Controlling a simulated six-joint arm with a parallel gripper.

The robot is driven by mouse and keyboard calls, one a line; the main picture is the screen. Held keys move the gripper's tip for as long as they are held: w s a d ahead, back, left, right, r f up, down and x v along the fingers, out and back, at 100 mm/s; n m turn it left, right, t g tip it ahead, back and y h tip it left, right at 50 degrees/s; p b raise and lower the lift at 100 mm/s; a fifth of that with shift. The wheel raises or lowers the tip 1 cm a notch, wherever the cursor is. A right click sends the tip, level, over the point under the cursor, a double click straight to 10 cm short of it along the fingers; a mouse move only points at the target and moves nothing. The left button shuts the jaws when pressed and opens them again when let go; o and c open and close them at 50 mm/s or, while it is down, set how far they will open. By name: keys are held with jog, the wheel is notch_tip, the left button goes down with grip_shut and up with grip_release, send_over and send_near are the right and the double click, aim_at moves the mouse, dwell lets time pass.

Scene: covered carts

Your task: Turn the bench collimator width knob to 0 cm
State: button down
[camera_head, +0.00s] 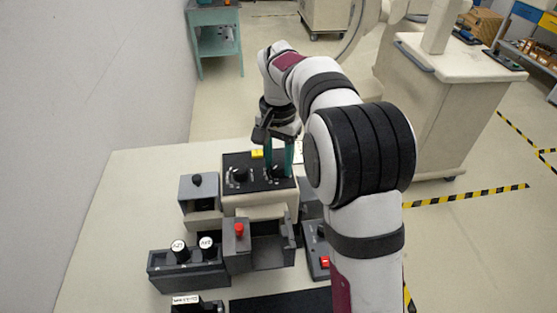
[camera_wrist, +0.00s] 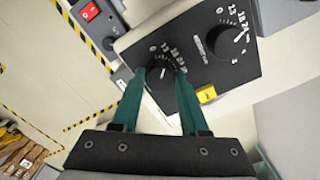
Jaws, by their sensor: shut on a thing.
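The bench collimator is a pale box (camera_head: 262,203) with a black dial panel on top; the panel (camera_wrist: 190,65) also shows in the wrist view. It carries two black knobs with white numbered scales. My gripper (camera_head: 279,158) reaches down over the right-hand knob. In the wrist view its green fingers (camera_wrist: 160,88) are shut on this dark knob (camera_wrist: 160,75), whose white line runs roughly upright in that picture. The fingers hide part of its scale. The other knob (camera_head: 240,174) is free; it also shows in the wrist view (camera_wrist: 228,40). I cannot read which knob is marked width.
A yellow label (camera_wrist: 206,94) sits at the panel's edge. A grey box with a black knob (camera_head: 197,181), a dark box with two white-topped knobs (camera_head: 188,270) and a tray with a red knob (camera_head: 239,231) stand close by. The left of the table is clear.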

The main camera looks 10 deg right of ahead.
aim_at(278, 164)
jog(key=n, duration=0.6)
jog(key=shift+r, duration=0.1)
jog(key=shift+w, duration=0.1)
dwell(0.5)
jog(key=shift+c, duration=2.1)
grip_release()
notch_tip(278, 164, up, 16)
